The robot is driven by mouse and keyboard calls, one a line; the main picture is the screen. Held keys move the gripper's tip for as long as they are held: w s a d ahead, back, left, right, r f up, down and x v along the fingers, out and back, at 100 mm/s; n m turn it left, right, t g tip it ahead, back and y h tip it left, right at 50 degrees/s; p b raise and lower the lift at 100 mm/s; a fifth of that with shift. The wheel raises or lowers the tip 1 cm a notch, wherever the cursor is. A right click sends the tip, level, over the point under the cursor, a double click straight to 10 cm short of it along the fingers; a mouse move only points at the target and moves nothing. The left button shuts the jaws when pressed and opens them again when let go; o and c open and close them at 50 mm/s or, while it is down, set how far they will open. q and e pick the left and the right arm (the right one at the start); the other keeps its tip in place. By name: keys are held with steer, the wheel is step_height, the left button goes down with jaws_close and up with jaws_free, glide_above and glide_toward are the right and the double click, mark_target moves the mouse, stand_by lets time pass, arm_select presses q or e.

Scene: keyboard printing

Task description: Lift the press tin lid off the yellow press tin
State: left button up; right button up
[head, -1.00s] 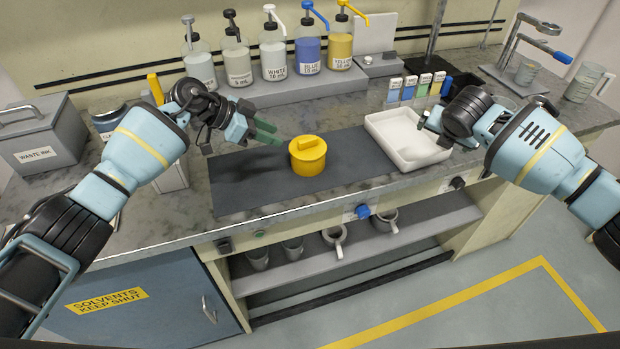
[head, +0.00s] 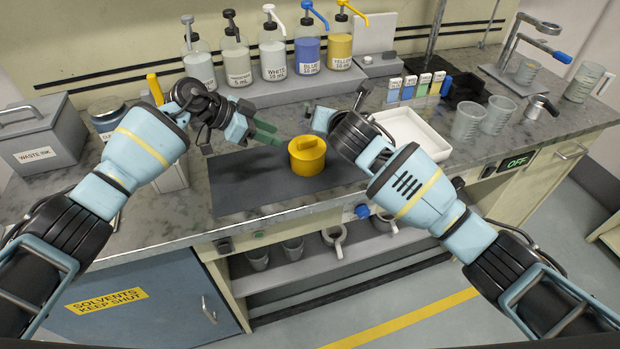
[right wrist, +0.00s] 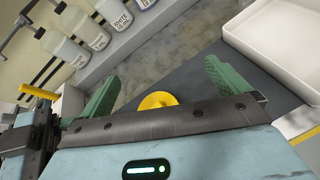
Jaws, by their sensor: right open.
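The yellow press tin (head: 308,167) stands upright on the dark mat. Its yellow press tin lid (head: 307,147), with a raised bar on top, sits on it. In the right wrist view the lid (right wrist: 157,100) shows between the fingers, its near part hidden by my gripper. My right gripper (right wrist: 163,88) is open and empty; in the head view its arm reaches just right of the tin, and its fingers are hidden. My left gripper (head: 266,132) is left of the tin, its green fingers pointing toward it and apart from it. Its finger gap is not clear.
A white tray (head: 426,133) lies right of the mat (head: 240,190). Pump bottles (head: 273,58) stand on a shelf behind. Clear beakers (head: 468,122) and a row of small colored bottles (head: 409,88) are at the right. The mat's front is clear.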

mark_target(308, 169)
steer(key=s+a+f+n, duration=0.1)
steer(key=s+f, duration=0.2)
steer(key=s+a+f, duration=0.2)
steer(key=s+f, duration=0.2)
steer(key=s+a+f+n, duration=0.1)
steer(key=s+a+f, duration=0.1)
steer(key=s+f, duration=0.1)
steer(key=shift+s+a+f+n+h, duration=0.2)
steer(key=shift+n+h, duration=0.1)
steer(key=shift+h, duration=0.1)
steer(key=shift+w, duration=0.1)
steer(key=shift+x, duration=3.85)
steer(key=shift+c, duration=0.4)
steer(key=c, duration=1.2)
steer(key=shift+c, duration=0.2)
